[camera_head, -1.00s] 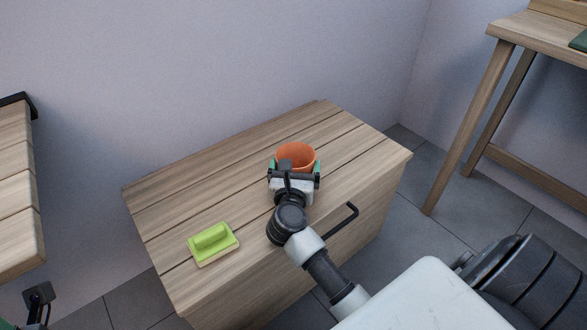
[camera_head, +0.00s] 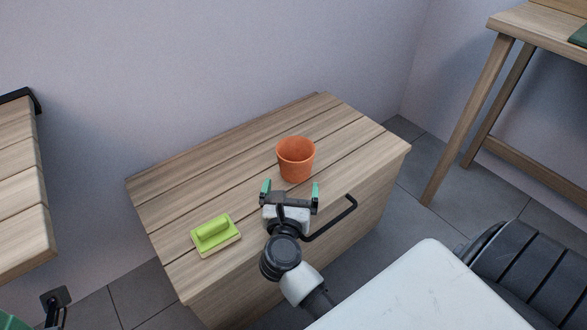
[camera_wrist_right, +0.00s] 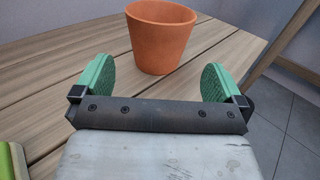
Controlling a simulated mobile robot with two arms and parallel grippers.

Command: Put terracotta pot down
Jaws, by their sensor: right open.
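The terracotta pot (camera_head: 296,160) stands upright on the wooden chest top (camera_head: 345,125), and its inside looks empty. My right gripper (camera_head: 290,188) is open and empty just in front of the pot, on the near side. In the right wrist view the pot (camera_wrist_right: 160,40) stands beyond the two green fingertips (camera_wrist_right: 157,82), with a gap between them and it. At the bottom left of the head view a dark and green part (camera_head: 55,305) at the frame edge may belong to my left arm; its fingers cannot be made out.
A wooden table (camera_head: 475,110) stands at the right, and another wooden surface (camera_head: 20,190) at the left. The chest top behind the pot is clear.

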